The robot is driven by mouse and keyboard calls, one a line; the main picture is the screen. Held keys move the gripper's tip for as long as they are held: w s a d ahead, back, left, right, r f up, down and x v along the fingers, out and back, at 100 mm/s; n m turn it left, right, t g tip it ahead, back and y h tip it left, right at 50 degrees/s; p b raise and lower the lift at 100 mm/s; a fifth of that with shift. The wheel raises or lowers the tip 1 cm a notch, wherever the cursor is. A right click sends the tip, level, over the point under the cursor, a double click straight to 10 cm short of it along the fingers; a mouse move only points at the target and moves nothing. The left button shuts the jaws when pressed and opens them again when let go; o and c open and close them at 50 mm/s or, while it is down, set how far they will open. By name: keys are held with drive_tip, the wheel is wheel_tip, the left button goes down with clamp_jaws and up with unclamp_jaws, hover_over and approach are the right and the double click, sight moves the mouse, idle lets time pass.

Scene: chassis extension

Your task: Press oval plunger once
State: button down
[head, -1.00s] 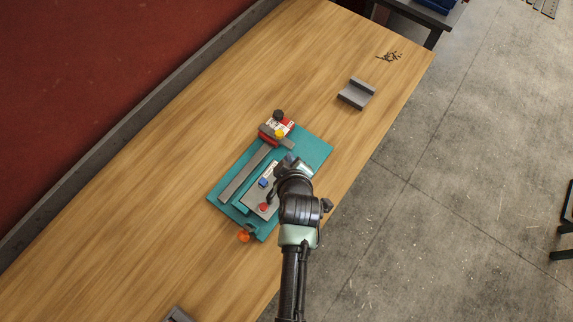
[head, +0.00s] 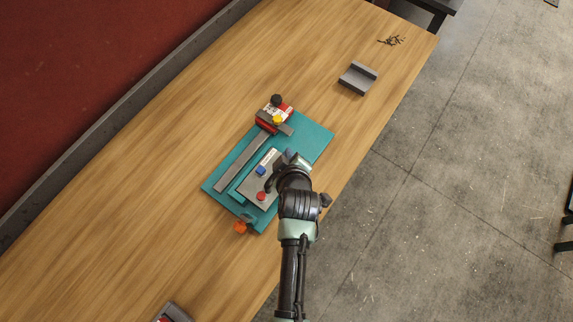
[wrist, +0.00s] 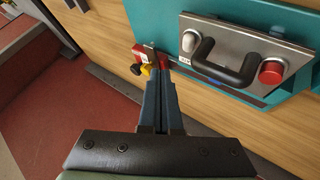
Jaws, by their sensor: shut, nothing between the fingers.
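A grey metal panel (head: 254,187) lies on the teal board (head: 313,143) on the wooden bench. In the wrist view the panel (wrist: 228,42) carries a pale rounded button (wrist: 190,41), a black arched handle (wrist: 222,70) and a round red button (wrist: 270,72). The pale button looks like the oval plunger, but I cannot be sure. The head view also shows a blue button (head: 261,170) and the red button (head: 261,196). My gripper (wrist: 158,60) is shut and empty, left of the pale button in the wrist view and apart from it. My arm hides part of the panel in the head view.
A red block (head: 268,124) with black and yellow knobs stands at the board's far end, beside a grey bar (head: 240,163). An orange knob (head: 240,228) is at the near end. A grey bracket (head: 358,78) lies farther off. The bench's left side is clear.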

drive_tip(key=shift+f+b, duration=0.95)
drive_tip(key=shift+f, duration=0.75)
drive_tip(key=shift+f, duration=0.1)
idle(0.5)
drive_tip(key=shift+f+b, duration=0.3)
drive_tip(key=shift+b, duration=0.05)
drive_tip(key=shift+f, duration=0.2)
idle(0.4)
drive_tip(key=shift+s+a+f+b, duration=0.1)
drive_tip(key=shift+s+f+b, duration=0.25)
drive_tip(key=shift+f+b, duration=0.3)
idle(0.5)
drive_tip(key=shift+w+a+r+p, duration=0.1)
drive_tip(key=shift+a+r+p, duration=0.05)
drive_tip(key=shift+r+p, duration=0.6)
